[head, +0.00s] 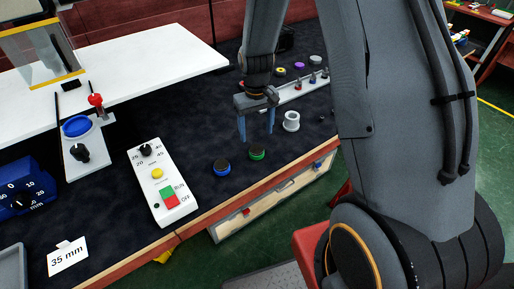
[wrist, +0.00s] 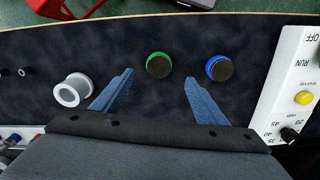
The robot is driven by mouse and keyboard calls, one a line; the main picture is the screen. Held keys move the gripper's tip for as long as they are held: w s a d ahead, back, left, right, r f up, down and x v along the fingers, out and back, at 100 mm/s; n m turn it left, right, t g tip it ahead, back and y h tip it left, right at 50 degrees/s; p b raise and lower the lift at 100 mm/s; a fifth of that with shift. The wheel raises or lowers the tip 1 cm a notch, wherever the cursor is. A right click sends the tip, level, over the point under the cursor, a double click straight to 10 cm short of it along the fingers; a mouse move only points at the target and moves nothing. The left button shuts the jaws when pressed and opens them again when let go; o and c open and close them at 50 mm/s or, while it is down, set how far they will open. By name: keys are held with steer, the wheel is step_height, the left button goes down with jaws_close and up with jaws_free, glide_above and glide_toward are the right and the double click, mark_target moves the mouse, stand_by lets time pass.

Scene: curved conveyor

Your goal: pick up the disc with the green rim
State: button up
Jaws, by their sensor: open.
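The disc with the green rim (head: 257,153) lies flat on the dark worktop, its top dark. In the wrist view the green-rimmed disc (wrist: 159,65) shows ahead of my fingertips, between their lines. A blue-rimmed disc (head: 221,167) lies close to its left in the head view; in the wrist view the blue-rimmed disc (wrist: 219,68) is to its right. My gripper (head: 257,139) is open and points down, its blue fingers apart and empty. In the wrist view my gripper (wrist: 158,74) has nothing between its fingers.
A white flanged spool (head: 291,121) stands right of my gripper. A white control box (head: 162,180) with a yellow button stands left of the discs. The worktop's wooden front edge (head: 202,224) runs near the discs. A 35 mm card (head: 68,257) stands at front left.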

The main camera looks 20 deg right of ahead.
mark_target(257, 149)
steer(key=shift+w+f, duration=0.15)
steer(key=shift+f, duration=0.05)
steer(key=shift+f+p, duration=0.4)
steer(key=shift+f, duration=0.9)
steer(key=f+p, duration=0.1)
steer(key=f, duration=0.1)
steer(key=f+p, duration=0.1)
steer(key=f, duration=0.1)
steer(key=shift+s+d+f, duration=0.1)
steer(key=shift+s, duration=0.1)
steer(key=shift+f, duration=0.45)
steer(key=c, duration=1.2)
steer(key=shift+o, duration=0.2)
steer(key=shift+w+r, duration=0.1)
